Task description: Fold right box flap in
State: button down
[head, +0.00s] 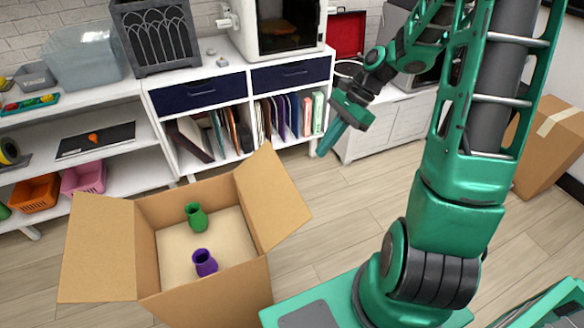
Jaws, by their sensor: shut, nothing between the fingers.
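An open cardboard box (205,295) stands on the floor at the lower left. Its right flap (272,198) stands up and leans outward to the right. Its left flap (97,248) is spread outward to the left. A green vase (196,217) and a purple vase (204,263) are inside the box. My gripper (322,153) is shut and empty. It hangs in the air above and to the right of the right flap, apart from it, with its fingers pointing down and left.
A white shelf unit with navy drawers (201,93) and files stands behind the box. Pink (84,178) and orange (35,193) baskets sit on the low shelf at left. A closed carton (552,148) stands at far right. Wooden floor (325,230) is clear right of the box.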

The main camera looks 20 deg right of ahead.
jog(key=a+f, duration=0.5)
jog(key=a, duration=0.3)
jog(key=shift+w+a+f+m+y, duration=0.15)
jog(key=shift+w+a+m+y, duration=0.15)
jog(key=shift+w, duration=0.1)
dwell(0.4)
